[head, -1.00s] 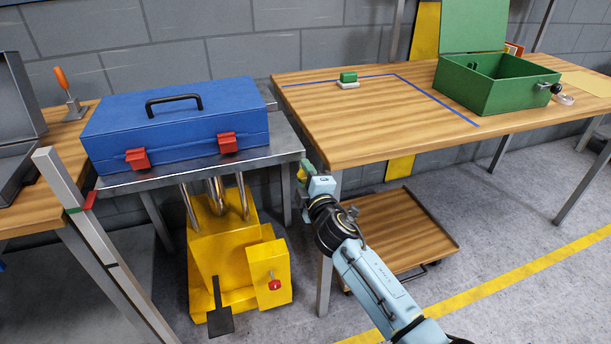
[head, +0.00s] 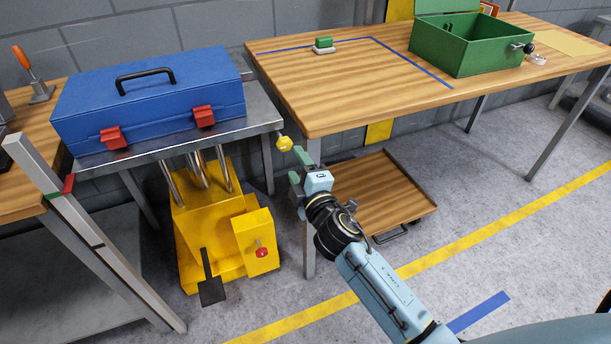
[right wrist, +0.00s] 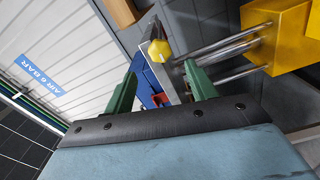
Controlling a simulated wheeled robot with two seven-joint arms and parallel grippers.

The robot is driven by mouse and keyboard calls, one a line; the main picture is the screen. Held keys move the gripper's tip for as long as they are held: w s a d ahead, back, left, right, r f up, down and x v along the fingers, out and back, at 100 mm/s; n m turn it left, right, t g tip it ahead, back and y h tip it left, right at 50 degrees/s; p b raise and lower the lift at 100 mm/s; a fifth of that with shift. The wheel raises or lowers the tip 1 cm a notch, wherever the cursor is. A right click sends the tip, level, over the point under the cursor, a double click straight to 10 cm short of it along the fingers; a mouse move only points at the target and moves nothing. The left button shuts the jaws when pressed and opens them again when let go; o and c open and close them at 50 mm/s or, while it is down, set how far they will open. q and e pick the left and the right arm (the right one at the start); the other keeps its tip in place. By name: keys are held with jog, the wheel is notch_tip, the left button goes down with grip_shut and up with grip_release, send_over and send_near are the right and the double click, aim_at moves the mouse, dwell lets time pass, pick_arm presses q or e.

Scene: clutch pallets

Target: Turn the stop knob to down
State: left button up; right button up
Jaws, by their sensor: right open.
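A yellow knob (head: 284,143) shows at the right end of the steel lift table (head: 262,118). A red knob (head: 261,252) sits on the front of the yellow lift unit (head: 253,228) below. I cannot tell from the pictures which one is the stop knob. My right gripper (head: 296,183) is open and empty, just below and in front of the yellow knob in the head view. In the right wrist view the yellow knob (right wrist: 159,50) shows beyond the gap between the green fingers (right wrist: 163,76), apparently not touched. My left gripper is out of view.
A blue toolbox (head: 150,95) with red latches lies on the lift table. A wooden workbench (head: 350,85) with a green box (head: 465,55) stands to the right. A low wooden cart (head: 385,195) is under it, beside my right arm. The front floor is open.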

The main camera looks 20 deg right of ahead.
jog(key=shift+s, duration=2.25)
